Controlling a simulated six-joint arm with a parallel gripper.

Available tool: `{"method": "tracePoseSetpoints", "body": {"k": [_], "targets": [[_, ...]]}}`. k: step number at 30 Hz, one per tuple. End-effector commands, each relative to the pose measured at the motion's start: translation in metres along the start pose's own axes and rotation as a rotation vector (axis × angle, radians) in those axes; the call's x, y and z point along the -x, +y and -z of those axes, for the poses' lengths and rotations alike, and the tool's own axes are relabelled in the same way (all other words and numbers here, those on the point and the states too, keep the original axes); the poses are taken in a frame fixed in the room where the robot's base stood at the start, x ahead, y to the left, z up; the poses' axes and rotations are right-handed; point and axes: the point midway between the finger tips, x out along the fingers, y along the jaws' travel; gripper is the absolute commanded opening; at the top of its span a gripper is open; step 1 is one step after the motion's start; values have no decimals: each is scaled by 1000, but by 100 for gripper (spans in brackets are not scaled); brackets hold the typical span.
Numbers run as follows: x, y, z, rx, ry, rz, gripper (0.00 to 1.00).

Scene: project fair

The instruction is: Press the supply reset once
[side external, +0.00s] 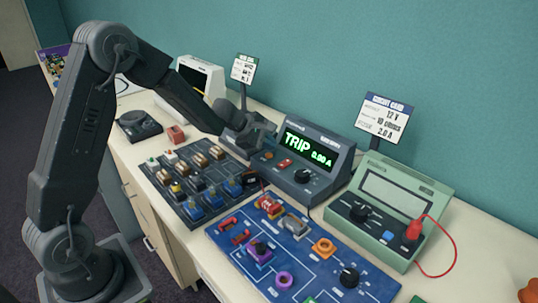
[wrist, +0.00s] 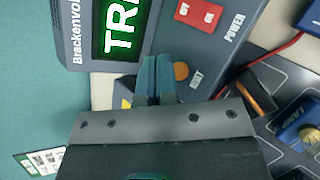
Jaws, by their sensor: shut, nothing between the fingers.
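The power supply (side external: 318,157) is a dark grey box with a sloped front. Its green display (side external: 308,148) reads TRIP and 0.00 A in the side view. A round orange button (wrist: 181,71) sits on its panel, beside a partly hidden label ending in "SET". My gripper (wrist: 156,62) is shut and empty. In the wrist view its fingertips show just left of the orange button and cover part of the panel. In the side view my gripper (side external: 268,132) is at the supply's left end. I cannot tell whether the fingertips touch the panel.
A red power switch (wrist: 200,14) and a black knob (side external: 302,176) are on the supply. A dark component board (side external: 178,211) lies left of it and a blue circuit board (side external: 225,240) in front. A green meter (side external: 437,197) with a red lead stands at the right.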

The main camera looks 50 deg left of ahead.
Motion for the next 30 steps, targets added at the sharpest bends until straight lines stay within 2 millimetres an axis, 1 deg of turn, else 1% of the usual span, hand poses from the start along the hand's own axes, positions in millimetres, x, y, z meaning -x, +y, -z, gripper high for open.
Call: {"method": "tracePoseSetpoints", "body": {"k": [9, 30], "targets": [[-6, -4, 4, 1, 0, 1, 0], [-8, -6, 6, 0, 0, 1, 0]]}}
